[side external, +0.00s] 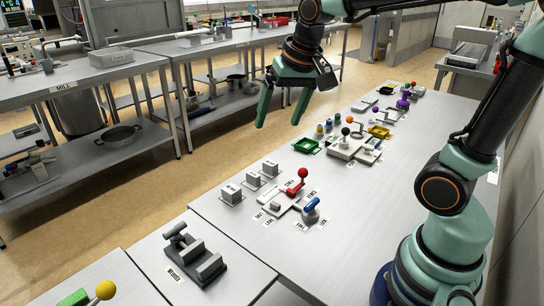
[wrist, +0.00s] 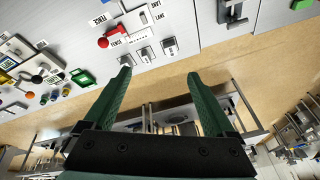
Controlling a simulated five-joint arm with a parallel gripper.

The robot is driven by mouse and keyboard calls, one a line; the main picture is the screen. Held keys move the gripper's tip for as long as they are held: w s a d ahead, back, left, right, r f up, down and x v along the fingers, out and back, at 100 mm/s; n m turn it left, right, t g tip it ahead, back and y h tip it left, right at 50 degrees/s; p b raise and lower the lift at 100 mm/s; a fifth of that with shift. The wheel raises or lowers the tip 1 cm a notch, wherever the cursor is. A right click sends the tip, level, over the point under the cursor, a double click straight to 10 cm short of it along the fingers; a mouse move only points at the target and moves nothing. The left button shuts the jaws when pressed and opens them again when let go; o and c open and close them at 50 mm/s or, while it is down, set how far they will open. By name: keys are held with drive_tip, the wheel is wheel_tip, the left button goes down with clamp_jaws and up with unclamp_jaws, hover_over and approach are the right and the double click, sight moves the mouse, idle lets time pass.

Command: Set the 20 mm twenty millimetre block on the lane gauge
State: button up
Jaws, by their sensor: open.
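Three small grey blocks stand in a row near the table's edge: a front one (side external: 232,193), a middle one (side external: 253,181) and a far one (side external: 270,168). Their markings are too small to read, so I cannot tell which is the 20 mm block. Grey blocks also show in the wrist view (wrist: 145,54). Beside them is a low pale fixture (side external: 283,199) with a red-knobbed lever (side external: 302,175), probably the lane gauge; its labels are barely legible. My gripper (side external: 280,120) is open and empty, high above the table edge, beyond the blocks. Its two green fingers (wrist: 158,75) are spread in the wrist view.
A blue-handled device (side external: 311,209) stands right of the fixture. A dark clamp-like device (side external: 195,262) sits on the front table. The right table surface is mostly bare.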

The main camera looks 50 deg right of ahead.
drive_tip(key=w+d+f+m+g, duration=0.1)
drive_tip(key=w+d+f+m, duration=0.15)
drive_tip(key=w, duration=0.25)
drive_tip(key=w+d+f+m+g, duration=0.1)
drive_tip(key=w+f+m, duration=0.1)
drive_tip(key=w+m, duration=0.25)
drive_tip(key=m+g, duration=0.2)
drive_tip(key=m, duration=0.4)
hover_over(253, 174)
wheel_tip(253, 174, down, 11)
drive_tip(key=f, duration=0.6)
drive_tip(key=shift+w+a, duration=0.1)
drive_tip(key=shift+w, duration=0.15)
drive_tip(key=shift+s+f, duration=0.15)
drive_tip(key=shift+f, duration=1.15)
drive_tip(key=shift+s+f, duration=0.1)
drive_tip(key=shift+f, duration=1.2)
clamp_jaws()
drive_tip(key=shift+r, duration=0.15)
